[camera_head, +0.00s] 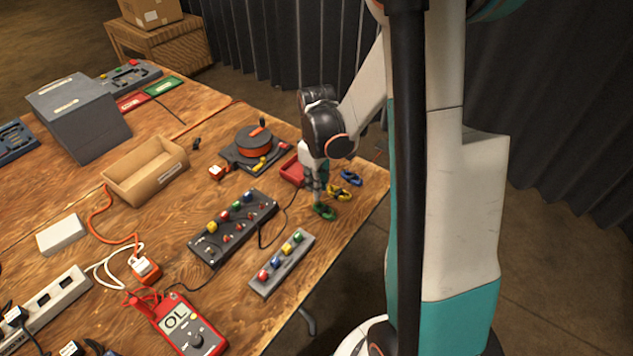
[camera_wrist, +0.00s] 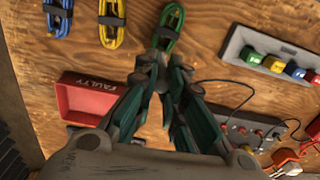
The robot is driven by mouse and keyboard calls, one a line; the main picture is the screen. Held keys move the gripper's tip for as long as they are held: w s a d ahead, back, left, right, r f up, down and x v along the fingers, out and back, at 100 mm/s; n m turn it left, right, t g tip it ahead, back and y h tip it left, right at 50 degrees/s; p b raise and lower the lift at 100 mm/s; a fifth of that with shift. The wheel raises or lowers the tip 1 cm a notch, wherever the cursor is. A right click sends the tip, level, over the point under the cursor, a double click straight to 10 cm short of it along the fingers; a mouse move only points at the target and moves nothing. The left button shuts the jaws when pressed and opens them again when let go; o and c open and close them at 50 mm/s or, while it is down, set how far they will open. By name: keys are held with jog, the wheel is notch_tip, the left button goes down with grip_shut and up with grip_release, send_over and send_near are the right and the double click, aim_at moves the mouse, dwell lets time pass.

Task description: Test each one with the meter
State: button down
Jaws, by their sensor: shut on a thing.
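My gripper (camera_head: 317,196) is at the table's right edge, shut on a coiled green cable (camera_head: 325,213). In the wrist view the fingertips (camera_wrist: 163,62) meet at the lower end of the green cable (camera_wrist: 173,22). A yellow cable (camera_head: 338,194) and a blue cable (camera_head: 351,178) lie beside it; in the wrist view the yellow cable (camera_wrist: 111,20) and blue cable (camera_wrist: 58,16) are to the left. A red meter (camera_head: 190,327) lies at the near edge, its display reading "OL". A red tray (camera_wrist: 84,100) labelled FAULTY is left of my fingers.
A grey strip (camera_head: 270,283) with coloured plugs and a black box (camera_head: 208,243) with coloured knobs stand left of my gripper. A reel (camera_head: 252,145), an open cardboard tray (camera_head: 120,189), a white power strip (camera_head: 60,292) and loose cords occupy the table.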

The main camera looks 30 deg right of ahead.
jog(key=c, duration=1.3)
grip_release()
jog(key=shift+r+p, duration=2.65)
jog(key=shift+r, duration=1.1)
